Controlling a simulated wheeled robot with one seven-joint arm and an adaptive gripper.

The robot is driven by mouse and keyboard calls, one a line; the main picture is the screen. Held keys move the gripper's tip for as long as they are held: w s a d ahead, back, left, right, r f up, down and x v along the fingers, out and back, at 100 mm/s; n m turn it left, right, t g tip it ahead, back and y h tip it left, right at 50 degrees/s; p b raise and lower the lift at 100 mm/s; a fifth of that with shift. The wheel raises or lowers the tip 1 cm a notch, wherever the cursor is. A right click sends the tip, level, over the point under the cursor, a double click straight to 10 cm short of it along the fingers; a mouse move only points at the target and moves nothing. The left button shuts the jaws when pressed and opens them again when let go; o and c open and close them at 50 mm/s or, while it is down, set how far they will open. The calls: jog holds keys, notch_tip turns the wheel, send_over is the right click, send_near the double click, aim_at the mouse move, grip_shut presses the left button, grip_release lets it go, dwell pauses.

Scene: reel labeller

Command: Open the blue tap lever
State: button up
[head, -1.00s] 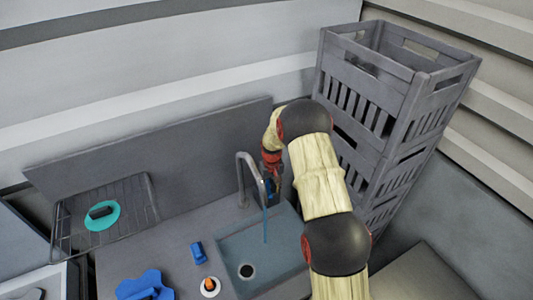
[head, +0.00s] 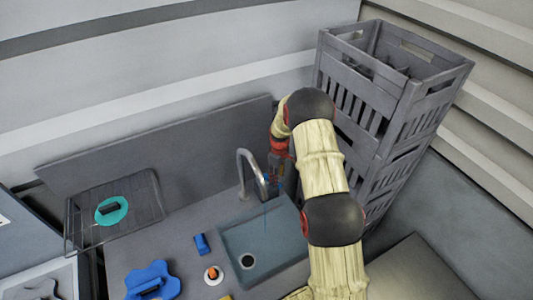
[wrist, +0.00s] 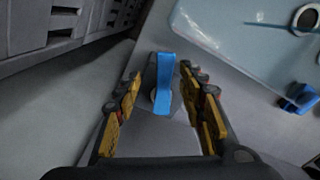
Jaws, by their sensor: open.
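The blue tap lever (wrist: 165,78) stands between the two fingers of my gripper (wrist: 161,84) in the wrist view. The fingers are open, with a visible gap on each side of the lever. In the head view, my gripper (head: 281,168) is just right of the grey curved tap (head: 243,168), behind the sink (head: 232,240). The lever is mostly hidden there by my gripper and arm. A faint thin bluish line runs down from the spout toward the sink.
Tall grey stacked crates (head: 395,110) stand close to the right of my arm. A wire rack (head: 140,222) with a teal plate (head: 111,210) is at left. A blue block (head: 202,244), a white round item with an orange top (head: 213,275) and a blue cloth-like piece (head: 155,281) lie on the counter.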

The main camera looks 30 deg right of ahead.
jog(key=s+a+r+b, duration=0.1)
jog(key=s+a+r, duration=0.1)
jog(key=r, duration=0.6)
jog(key=s+a+r+m+t+b, duration=0.1)
jog(key=s+a+r, duration=0.2)
jog(key=r, duration=0.6)
jog(key=s+a+r+m+t+b, duration=0.1)
jog(key=a+r, duration=0.3)
jog(key=r, duration=0.5)
jog(key=shift+s+a, duration=0.2)
jog(key=shift+s, duration=0.55)
jog(key=shift+r, duration=0.15)
jog(key=shift+c, duration=0.5)
